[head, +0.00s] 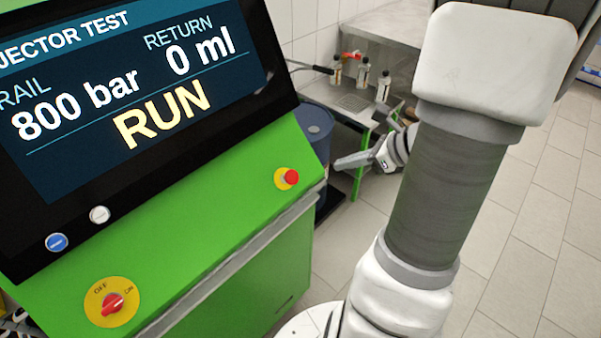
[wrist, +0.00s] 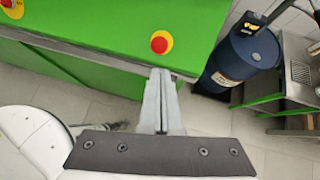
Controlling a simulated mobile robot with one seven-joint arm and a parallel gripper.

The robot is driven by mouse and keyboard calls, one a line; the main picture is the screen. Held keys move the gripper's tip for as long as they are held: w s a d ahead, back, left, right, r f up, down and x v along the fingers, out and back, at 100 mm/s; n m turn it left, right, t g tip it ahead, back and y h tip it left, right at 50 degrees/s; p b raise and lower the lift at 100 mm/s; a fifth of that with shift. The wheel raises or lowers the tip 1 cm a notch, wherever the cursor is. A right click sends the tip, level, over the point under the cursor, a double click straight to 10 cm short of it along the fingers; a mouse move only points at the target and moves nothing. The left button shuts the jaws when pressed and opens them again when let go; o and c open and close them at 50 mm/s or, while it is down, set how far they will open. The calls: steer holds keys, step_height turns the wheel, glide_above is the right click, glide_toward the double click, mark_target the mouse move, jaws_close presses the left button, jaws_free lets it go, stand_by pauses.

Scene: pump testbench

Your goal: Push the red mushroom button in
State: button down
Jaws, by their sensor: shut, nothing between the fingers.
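The red mushroom button (head: 291,177) sits on a yellow round base on the green sloped panel of the test bench (head: 225,170), near its right end. It stands out from its base in the head view. In the wrist view the button (wrist: 159,44) is at the upper middle, just beyond my fingertips. My gripper (head: 338,164) is shut and empty, to the right of the button and apart from it in the head view. In the wrist view my gripper (wrist: 160,72) points toward the panel edge below the button.
The screen (head: 130,90) reads RUN, 800 bar. A blue drum (wrist: 242,62) and a metal table with bottles (head: 345,97) stand beyond the bench.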

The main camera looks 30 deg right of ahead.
mark_target(294, 177)
steer(key=shift+w+f, duration=0.1)
steer(key=b+x, duration=0.1)
steer(key=x, duration=1.3)
